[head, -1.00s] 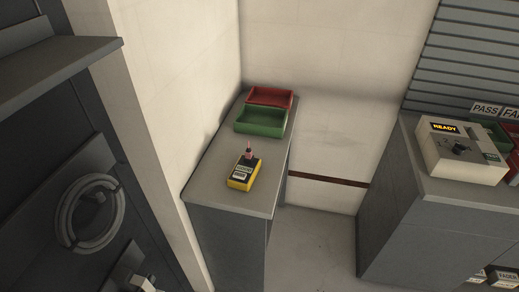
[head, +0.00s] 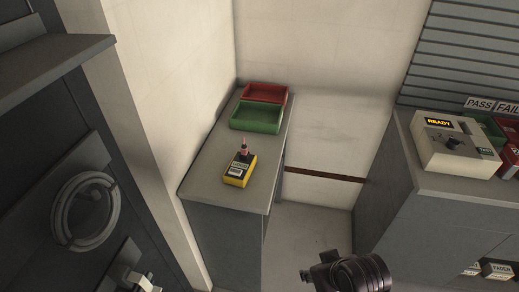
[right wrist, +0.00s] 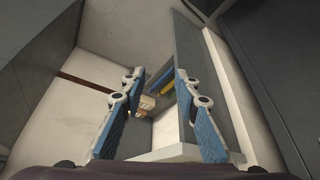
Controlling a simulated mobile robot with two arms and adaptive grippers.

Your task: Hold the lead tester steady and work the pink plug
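The lead tester (head: 239,171) is a small yellow box with a dark face and pale labels. It lies on the grey counter (head: 199,176). The small pink plug (head: 245,151) stands upright at its far end; whether it is fully seated is too small to tell. In the right wrist view my right gripper (right wrist: 157,86) is open, its blue-padded fingers apart with nothing gripped. A yellow strip of the tester (right wrist: 166,78) shows beyond them, partly hidden by the right finger. In the head view, my dark right wrist is at the bottom, short of the counter. My left gripper is not in view.
A green bin (head: 256,118) and a red bin (head: 264,93) stand at the counter's back. To the right, a beige box reading READY (head: 455,146) sits on another grey cabinet. Floor shows between the cabinets. A dark rack with a round handle (head: 85,212) is on the left.

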